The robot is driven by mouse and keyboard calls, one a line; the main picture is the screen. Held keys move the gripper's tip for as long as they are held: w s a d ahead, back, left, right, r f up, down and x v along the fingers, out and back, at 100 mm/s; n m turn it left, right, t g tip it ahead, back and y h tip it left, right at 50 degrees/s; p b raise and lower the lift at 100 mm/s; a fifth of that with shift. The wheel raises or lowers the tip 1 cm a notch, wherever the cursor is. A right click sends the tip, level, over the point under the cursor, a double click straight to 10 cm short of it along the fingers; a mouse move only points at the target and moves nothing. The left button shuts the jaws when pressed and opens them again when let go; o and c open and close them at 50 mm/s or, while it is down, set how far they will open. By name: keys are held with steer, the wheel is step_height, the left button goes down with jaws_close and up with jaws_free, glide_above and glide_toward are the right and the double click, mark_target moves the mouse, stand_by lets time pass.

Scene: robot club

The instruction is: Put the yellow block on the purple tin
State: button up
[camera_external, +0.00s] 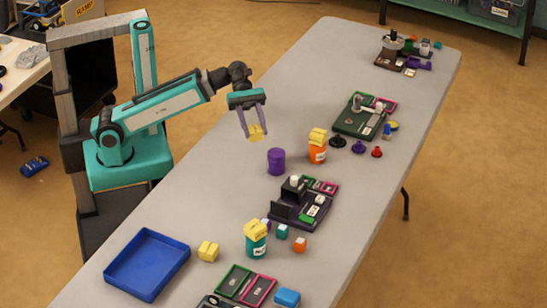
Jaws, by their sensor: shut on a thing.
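My gripper (252,121) is shut on a yellow block (257,132). It holds the block in the air above the table, a little up and left of the purple tin in the picture. The purple tin (276,162) stands upright on the table, and its top looks bare. Another yellow block (208,251) lies on the table near the blue tray. More yellow blocks sit on top of the orange tin (318,152) and the teal tin (256,247).
The grey table (230,195) is clear left of the purple tin. A purple tray with small parts (285,213) lies in front of it, a green one (345,125) behind right. Dark, purple and red pieces stand right of the orange tin. A blue tray (118,281) lies front left.

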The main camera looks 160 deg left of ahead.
steer(key=shift+w+a+r+p, duration=0.1)
steer(key=shift+w+a+p, duration=0.65)
steer(key=shift+p, duration=2.05)
steer(key=shift+a+p, duration=0.15)
steer(key=shift+p, duration=0.25)
steer(key=shift+w+a+p, duration=0.15)
steer(key=shift+a+p, duration=0.15)
steer(key=shift+p, duration=0.75)
steer(key=shift+w+a+p, duration=0.2)
steer(key=shift+a+p, duration=0.05)
steer(key=shift+p, duration=0.8)
steer(key=a+p, duration=0.1)
steer(key=p, duration=0.4)
steer(key=shift+w+p, duration=0.35)
steer(key=shift+w, duration=0.05)
steer(key=shift+w+a+f, duration=0.15)
steer(key=shift+a+f, duration=0.05)
steer(key=shift+f, duration=0.05)
steer(key=shift+w+a+f, duration=0.15)
steer(key=shift+w+a, duration=0.3)
steer(key=shift+a, duration=0.05)
